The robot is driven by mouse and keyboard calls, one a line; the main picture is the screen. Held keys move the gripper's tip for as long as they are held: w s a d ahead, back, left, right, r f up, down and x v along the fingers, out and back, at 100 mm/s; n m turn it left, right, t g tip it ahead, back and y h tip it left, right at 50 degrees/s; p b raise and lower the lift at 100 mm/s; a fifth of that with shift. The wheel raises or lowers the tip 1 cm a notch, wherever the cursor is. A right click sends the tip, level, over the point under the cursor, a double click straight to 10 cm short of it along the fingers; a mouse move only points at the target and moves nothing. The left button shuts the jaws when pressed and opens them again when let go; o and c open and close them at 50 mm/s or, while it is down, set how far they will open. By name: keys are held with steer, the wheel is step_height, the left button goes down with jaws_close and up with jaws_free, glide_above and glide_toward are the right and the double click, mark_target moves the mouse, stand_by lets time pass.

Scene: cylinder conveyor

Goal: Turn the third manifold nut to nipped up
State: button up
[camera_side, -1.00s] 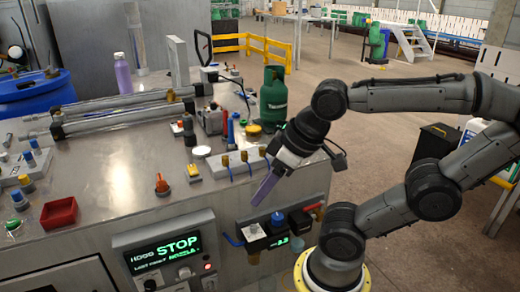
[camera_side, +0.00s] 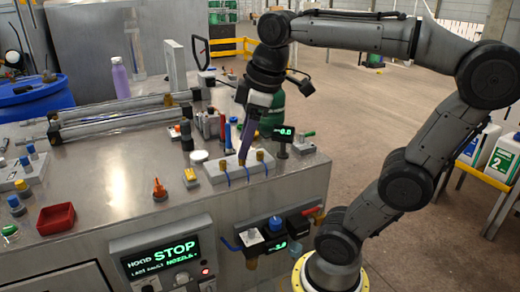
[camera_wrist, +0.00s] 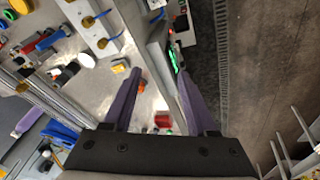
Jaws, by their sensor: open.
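The manifold (camera_side: 214,175) is a pale block near the bench's right front edge, with brass nuts in a row and blue tubes. The left nut (camera_side: 223,165) and right nut (camera_side: 260,155) show clearly in the side view; the middle one is largely behind my fingers. My gripper (camera_side: 243,159) points down over the manifold's middle, with long purple fingers. In the wrist view my gripper (camera_wrist: 159,72) is open, with nothing between the fingers. Two brass nuts (camera_wrist: 88,22) (camera_wrist: 102,43) show there, up and left of the fingertips. Contact with the middle nut cannot be told.
A small display (camera_side: 285,133) on a post stands right of the manifold. A green gas bottle (camera_side: 272,110) is behind my gripper. A white round cap (camera_side: 200,156) and a yellow-topped block (camera_side: 191,175) sit to the left.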

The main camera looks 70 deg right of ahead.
steer(key=w+d+r+g, duration=0.1)
steer(key=w+d+r, duration=0.1)
steer(key=w+d, duration=0.3)
steer(key=m+g, duration=0.3)
steer(key=m, duration=0.1)
glide_above(260, 152)
step_height(260, 152, down, 5)
steer(key=shift+y, duration=0.3)
step_height(260, 152, down, 13)
steer(key=shift+a, duration=0.15)
jaws_close()
